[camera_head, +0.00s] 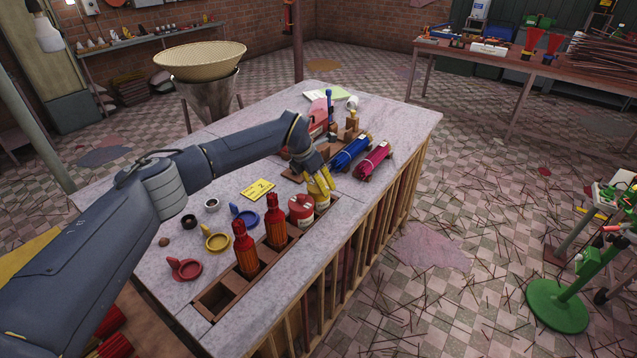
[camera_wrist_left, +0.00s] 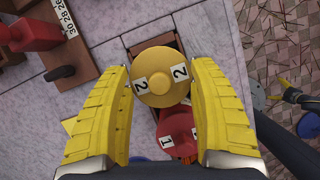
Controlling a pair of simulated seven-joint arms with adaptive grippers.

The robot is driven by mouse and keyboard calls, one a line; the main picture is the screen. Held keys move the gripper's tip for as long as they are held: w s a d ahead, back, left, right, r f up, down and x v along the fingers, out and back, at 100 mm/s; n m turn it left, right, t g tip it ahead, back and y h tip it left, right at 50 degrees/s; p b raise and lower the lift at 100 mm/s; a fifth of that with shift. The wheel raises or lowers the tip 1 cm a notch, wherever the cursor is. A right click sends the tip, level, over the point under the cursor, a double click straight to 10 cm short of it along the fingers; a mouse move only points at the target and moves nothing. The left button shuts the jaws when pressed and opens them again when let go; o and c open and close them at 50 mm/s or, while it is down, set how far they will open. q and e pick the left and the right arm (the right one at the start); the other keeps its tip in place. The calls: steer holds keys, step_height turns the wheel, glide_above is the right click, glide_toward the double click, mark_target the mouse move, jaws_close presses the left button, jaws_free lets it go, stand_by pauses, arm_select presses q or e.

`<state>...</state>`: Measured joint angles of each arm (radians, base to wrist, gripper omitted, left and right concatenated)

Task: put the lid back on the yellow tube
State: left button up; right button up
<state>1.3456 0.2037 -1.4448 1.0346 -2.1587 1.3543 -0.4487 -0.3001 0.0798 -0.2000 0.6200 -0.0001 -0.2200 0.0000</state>
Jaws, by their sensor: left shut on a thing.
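A yellow round lid (camera_wrist_left: 160,72) marked 2 is between the fingers of my left gripper (camera_head: 318,188), which is shut on it. The lid is upright over the row of slots along the table's right edge, just beyond the red tube (camera_head: 301,209). That tube is marked 1 and also shows in the left wrist view (camera_wrist_left: 177,130). The body of the yellow tube is hidden under the lid and fingers, so I cannot tell whether the lid is seated. A yellow and dark part at the right of the wrist view looks like my right gripper (camera_wrist_left: 297,108).
Two red bottles (camera_head: 246,252) stand in nearer slots. A blue tube (camera_head: 350,151) and a magenta tube (camera_head: 373,161) lie beyond my left gripper. A yellow card (camera_head: 257,190) reads 2.

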arm_select(q)
steer(key=o, duration=1.2)
steer(key=shift+o, duration=0.2)
steer(key=shift+r, duration=3.5)
jaws_close()
